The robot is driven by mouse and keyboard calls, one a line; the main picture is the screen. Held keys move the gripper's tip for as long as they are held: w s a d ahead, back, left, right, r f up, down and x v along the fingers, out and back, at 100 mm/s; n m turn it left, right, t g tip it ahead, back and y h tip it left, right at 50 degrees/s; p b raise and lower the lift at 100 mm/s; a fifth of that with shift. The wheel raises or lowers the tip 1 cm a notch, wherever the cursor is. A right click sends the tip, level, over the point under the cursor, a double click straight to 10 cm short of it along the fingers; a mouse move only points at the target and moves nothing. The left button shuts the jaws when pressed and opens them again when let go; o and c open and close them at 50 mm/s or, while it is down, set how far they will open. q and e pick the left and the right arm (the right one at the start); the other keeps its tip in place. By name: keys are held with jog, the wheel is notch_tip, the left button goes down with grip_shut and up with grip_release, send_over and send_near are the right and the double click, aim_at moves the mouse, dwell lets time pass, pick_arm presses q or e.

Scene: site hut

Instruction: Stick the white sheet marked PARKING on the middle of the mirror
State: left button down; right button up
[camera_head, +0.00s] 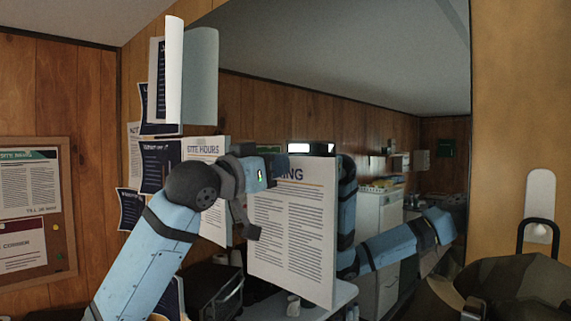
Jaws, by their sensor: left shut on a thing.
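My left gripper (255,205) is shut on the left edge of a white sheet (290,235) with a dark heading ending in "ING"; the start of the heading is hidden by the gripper. The sheet hangs upright, its printed face towards me, in front of the large mirror (330,50). I cannot tell whether its back touches the glass. The sheet hides part of the mirror behind it. My right gripper is not in view.
Several papers hang left of the mirror, including a "SITE HOURS" sheet (206,150) and a curled white sheet (174,70). A notice board (64,215) is at far left. A dark bag (520,285) hangs at lower right. The mirror reflects my body and the room.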

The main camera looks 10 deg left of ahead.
pick_arm(q)
jog(key=shift+s+a, duration=0.15)
jog(key=shift+s, duration=0.1)
dwell(0.7)
jog(key=shift+s+a, duration=0.15)
jog(key=shift+s, duration=0.05)
jog(key=shift+w+d+p, duration=0.3)
jog(key=shift+w+p, duration=0.1)
jog(key=shift+w, duration=0.05)
dwell(1.1)
dwell(1.4)
jog(key=c, duration=0.9)
grip_release()
jog(key=shift+w+d+f, duration=0.1)
jog(key=shift+o, duration=0.2)
